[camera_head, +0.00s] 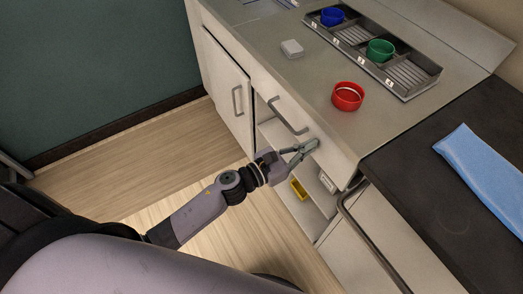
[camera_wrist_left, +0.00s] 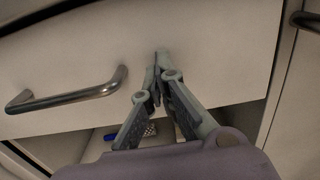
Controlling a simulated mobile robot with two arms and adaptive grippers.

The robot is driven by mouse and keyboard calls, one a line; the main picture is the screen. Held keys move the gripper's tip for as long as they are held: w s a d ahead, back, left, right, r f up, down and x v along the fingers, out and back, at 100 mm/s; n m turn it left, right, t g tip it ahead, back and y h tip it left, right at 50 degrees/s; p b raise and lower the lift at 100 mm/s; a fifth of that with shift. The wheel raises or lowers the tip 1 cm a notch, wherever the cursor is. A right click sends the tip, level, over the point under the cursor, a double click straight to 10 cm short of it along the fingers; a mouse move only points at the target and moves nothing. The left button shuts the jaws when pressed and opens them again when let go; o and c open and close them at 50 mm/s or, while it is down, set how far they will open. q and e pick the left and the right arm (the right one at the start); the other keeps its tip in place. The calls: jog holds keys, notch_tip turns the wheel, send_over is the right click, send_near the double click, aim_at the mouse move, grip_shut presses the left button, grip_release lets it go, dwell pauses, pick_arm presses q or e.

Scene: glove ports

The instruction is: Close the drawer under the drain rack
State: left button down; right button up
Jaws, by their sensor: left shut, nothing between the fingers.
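The drawer (camera_head: 325,139) has a pale front with a bar handle (camera_head: 288,117) and sits below the counter that carries the grey drain rack (camera_head: 407,75). Its front looks flush or nearly flush with the cabinet; I cannot tell whether a small gap remains. My left gripper (camera_head: 309,147) is shut and empty, its tips at the right part of the drawer front, right of the handle. In the left wrist view the closed fingertips (camera_wrist_left: 160,60) point at the drawer front (camera_wrist_left: 215,45), against or very near it, with the handle (camera_wrist_left: 70,92) to the left.
The rack holds a blue cup (camera_head: 332,16) and a green cup (camera_head: 380,50). A red cup (camera_head: 347,96) and a white block (camera_head: 292,48) stand on the counter. Below the drawer is an open shelf with a yellow item (camera_head: 299,188). A blue cloth (camera_head: 485,165) lies on the dark top at right.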

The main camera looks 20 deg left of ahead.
pick_arm(q)
jog(key=v, duration=1.1)
jog(key=s+a+f+n+g+y+p, duration=0.1)
jog(key=s+a+f+n+g+y, duration=0.2)
jog(key=f+n, duration=0.6)
jog(key=s+a+f+n+y+p, duration=0.1)
jog(key=s+a+f+n+y, duration=0.2)
jog(key=f+n, duration=0.65)
jog(key=s+a+f+n+g+y+p, duration=0.1)
jog(key=s+a+f+n+g+y, duration=0.15)
jog(key=a+f+n, duration=0.65)
jog(key=s+d+f+n+g+y, duration=0.1)
jog(key=s+f+n+g, duration=0.3)
jog(key=s+f+n, duration=0.3)
jog(key=s+d+f+n+g+y+p, duration=0.1)
jog(key=s+f+n, duration=0.5)
jog(key=s, duration=1.2)
notch_tip(320, 180, down, 4)
jog(key=d+g, duration=0.1)
jog(key=g, duration=0.1)
jog(key=shift+s+n+g, duration=0.15)
jog(key=shift+n+g, duration=0.2)
jog(key=shift+d+r+y, duration=0.1)
jog(key=shift+y, duration=0.15)
